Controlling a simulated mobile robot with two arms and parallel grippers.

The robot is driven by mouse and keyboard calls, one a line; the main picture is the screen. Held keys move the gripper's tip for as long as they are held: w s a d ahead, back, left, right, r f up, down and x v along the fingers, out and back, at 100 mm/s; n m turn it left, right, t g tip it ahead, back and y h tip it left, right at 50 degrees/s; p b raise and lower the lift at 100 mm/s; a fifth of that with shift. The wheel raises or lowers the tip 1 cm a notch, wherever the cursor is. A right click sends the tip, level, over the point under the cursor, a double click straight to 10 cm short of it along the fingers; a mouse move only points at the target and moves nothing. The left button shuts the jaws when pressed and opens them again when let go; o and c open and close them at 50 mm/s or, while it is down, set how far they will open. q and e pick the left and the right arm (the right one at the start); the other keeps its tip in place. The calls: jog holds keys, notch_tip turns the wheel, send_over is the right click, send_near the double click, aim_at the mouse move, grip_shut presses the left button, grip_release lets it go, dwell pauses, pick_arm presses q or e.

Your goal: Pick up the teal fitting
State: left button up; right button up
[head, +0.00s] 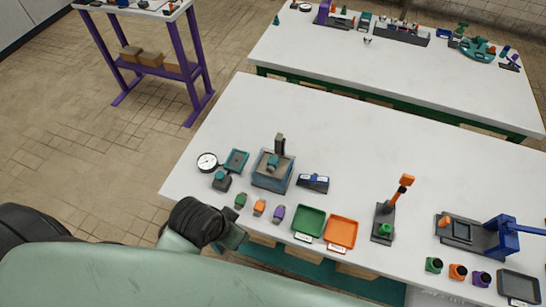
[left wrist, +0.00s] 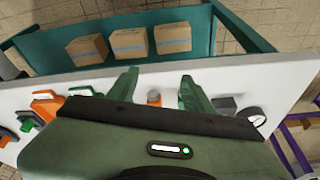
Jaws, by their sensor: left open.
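A small teal fitting (head: 273,161) appears to sit on top of a blue-grey box-shaped fixture (head: 271,178) on the near white table. A second small teal-topped piece on a dark block (head: 221,181) stands left of it, in front of the dial gauge; I cannot tell which is meant. My left gripper (head: 235,237) is at the table's front edge, nearer me than both. In the left wrist view its two green fingers (left wrist: 158,88) are apart, with a small orange fitting (left wrist: 153,97) seen between them. My right gripper is not in view.
Green (head: 240,201), orange (head: 259,207) and purple (head: 278,214) fittings line the front edge, beside a green tray (head: 309,222) and an orange tray (head: 341,232). A dial gauge (head: 207,162) stands at left. The table behind the fixture is clear.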

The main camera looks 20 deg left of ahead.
pick_arm(q)
jog(key=w+d+r+m+h, duration=0.2)
jog(key=w+d+r+m, duration=0.35)
jog(key=d+m, duration=0.35)
notch_tip(320, 180, up, 4)
jog(key=m+g+y, duration=0.3)
jog(key=m, duration=2)
send_over(273, 160)
jog(key=shift+s+d+r+p, duration=0.1)
jog(key=shift+s+d+p, duration=0.25)
jog(key=shift+d, duration=0.1)
jog(key=shift+w+a, duration=0.2)
jog(key=shift+a, duration=0.05)
jog(key=shift+f+m, duration=0.3)
jog(key=f+p, duration=0.3)
jog(key=f, duration=0.3)
jog(key=shift+a+f, duration=0.15)
jog(key=shift+a, duration=0.05)
jog(key=shift+w+f, duration=0.1)
jog(key=shift+f, duration=0.2)
grip_shut()
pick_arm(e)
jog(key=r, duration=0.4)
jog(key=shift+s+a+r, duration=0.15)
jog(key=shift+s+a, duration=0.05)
